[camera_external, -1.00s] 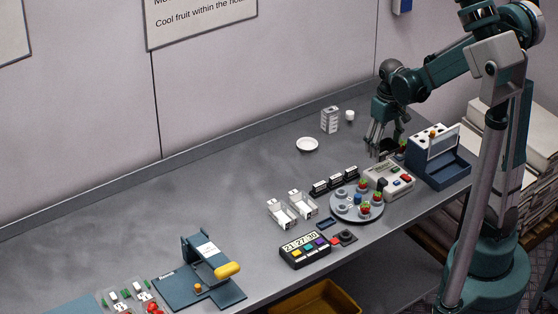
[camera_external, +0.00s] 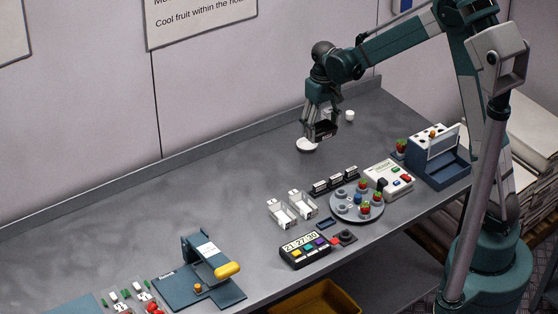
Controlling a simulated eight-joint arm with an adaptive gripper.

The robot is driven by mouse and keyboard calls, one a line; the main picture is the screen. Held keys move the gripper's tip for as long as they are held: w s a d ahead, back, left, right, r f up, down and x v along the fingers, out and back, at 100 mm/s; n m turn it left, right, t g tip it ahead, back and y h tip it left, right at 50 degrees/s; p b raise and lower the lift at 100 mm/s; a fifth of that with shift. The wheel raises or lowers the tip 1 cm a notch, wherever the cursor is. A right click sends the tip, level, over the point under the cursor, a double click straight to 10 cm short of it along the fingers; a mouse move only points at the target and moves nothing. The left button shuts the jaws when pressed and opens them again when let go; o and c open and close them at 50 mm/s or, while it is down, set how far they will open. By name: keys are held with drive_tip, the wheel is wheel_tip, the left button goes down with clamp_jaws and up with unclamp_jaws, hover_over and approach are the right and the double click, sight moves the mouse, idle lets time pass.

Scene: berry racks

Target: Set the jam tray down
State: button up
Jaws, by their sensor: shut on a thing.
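My gripper (camera_external: 321,133) is at the back of the bench. It is shut on a small dark tray (camera_external: 326,129), which I take to be the jam tray. The tray is held just behind and to the right of a round white dish (camera_external: 306,145), partly overlapping it in the view. The fingers cover part of the tray, and its contents are too small to make out. I cannot tell how far it is above the bench.
A white cup (camera_external: 350,116) stands to the right of my gripper. A row of dark labelled holders (camera_external: 335,181), white trays (camera_external: 281,216), a round grey turntable (camera_external: 345,216) and a blue-grey machine (camera_external: 441,172) stand further forward. The bench's left middle is clear.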

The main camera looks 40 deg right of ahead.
drive_tip(key=w+a+f+p, duration=0.1)
drive_tip(key=w+a+f, duration=0.2)
drive_tip(key=w+a, duration=0.8)
drive_tip(key=shift+w+a+p, duration=0.35)
drive_tip(key=shift+a, duration=0.3)
drive_tip(key=shift+f, duration=0.15)
hover_over(273, 161)
drive_tip(key=shift+s+f, duration=0.1)
drive_tip(key=shift+f, duration=3)
drive_tip(key=shift+f, duration=1.85)
drive_tip(key=shift+f, duration=0.2)
